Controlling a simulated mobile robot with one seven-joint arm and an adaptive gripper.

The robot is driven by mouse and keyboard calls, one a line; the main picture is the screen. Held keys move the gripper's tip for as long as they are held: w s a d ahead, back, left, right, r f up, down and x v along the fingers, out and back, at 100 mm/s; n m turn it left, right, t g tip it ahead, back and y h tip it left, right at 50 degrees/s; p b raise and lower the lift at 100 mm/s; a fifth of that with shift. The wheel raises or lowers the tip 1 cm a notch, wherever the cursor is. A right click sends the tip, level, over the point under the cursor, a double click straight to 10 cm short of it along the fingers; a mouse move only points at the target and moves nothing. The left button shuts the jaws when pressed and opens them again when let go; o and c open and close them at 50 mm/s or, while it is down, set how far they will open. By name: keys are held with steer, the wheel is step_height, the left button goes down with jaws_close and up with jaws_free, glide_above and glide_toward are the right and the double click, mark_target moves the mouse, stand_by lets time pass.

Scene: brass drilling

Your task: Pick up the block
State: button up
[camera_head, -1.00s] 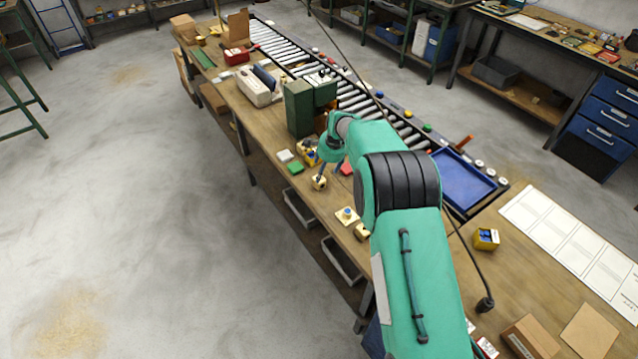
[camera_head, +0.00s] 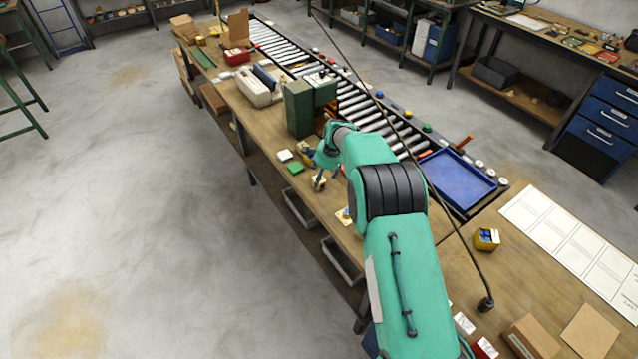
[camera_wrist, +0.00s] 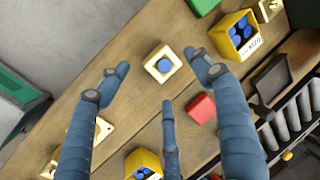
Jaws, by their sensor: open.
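A pale wooden block (camera_wrist: 150,65) with a blue round spot on top lies on the wooden bench in the wrist view, below and between my fingertips. My gripper (camera_wrist: 160,80) is open, its three blue fingers spread around the block with no clear contact. In the head view my gripper (camera_head: 320,176) points down over the bench's near edge, and a pale block (camera_head: 318,185) shows partly beneath it.
Yellow boxes of blue pieces (camera_wrist: 229,34) (camera_wrist: 145,160) lie close to the fingers. A roller conveyor (camera_wrist: 292,125) runs along the bench at right. A dark green machine (camera_head: 299,108) stands behind my gripper in the head view. A blue tray (camera_head: 456,180) is at right.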

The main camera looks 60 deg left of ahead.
steer(key=shift+x, duration=2.45)
steer(key=shift+a, duration=0.1)
steer(key=shift+r, duration=0.1)
jaws_close()
